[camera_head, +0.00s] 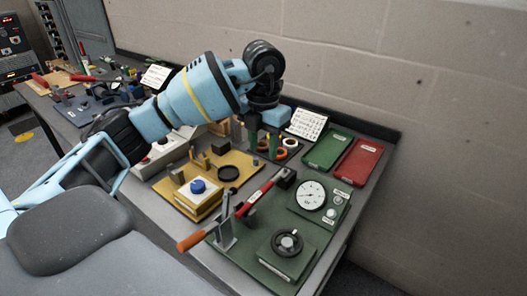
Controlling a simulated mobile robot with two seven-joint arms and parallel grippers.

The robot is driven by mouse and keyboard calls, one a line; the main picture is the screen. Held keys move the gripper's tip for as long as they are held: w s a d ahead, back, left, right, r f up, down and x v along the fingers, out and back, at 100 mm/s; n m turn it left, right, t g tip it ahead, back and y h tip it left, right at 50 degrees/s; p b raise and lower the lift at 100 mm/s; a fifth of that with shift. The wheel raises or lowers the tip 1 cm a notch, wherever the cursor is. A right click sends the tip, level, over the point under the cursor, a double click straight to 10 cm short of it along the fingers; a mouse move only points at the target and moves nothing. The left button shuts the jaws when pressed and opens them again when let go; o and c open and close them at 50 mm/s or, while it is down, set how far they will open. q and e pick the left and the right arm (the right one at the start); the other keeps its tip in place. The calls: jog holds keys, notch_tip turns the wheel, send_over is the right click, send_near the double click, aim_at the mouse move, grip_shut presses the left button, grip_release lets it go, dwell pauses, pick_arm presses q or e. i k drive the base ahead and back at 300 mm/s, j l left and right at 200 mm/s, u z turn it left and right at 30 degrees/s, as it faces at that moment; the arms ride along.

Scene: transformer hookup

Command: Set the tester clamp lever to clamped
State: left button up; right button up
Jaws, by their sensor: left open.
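A green tester plate (318,241) lies at the front right of the bench. At its left edge stands a grey metal clamp bracket (226,236). An orange-handled lever (194,240) reaches from the bracket out to the lower left, past the plate edge. A red bar (256,197) slopes from near the bracket up to a dark block (286,178); I cannot tell whether it joins the lever. My left gripper (264,147) is open, fingers down, above the back of the bench, behind and apart from the clamp. My right gripper is out of view.
The plate also carries a dial gauge (311,195) and a black handwheel (287,243). A yellow board with a blue button (197,186) lies to its left. Green (326,149) and red (359,161) trays stand at the back right, near the wall. My left arm crosses over the bench.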

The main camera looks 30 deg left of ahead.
aim_at(189, 243)
jog(key=k, duration=1)
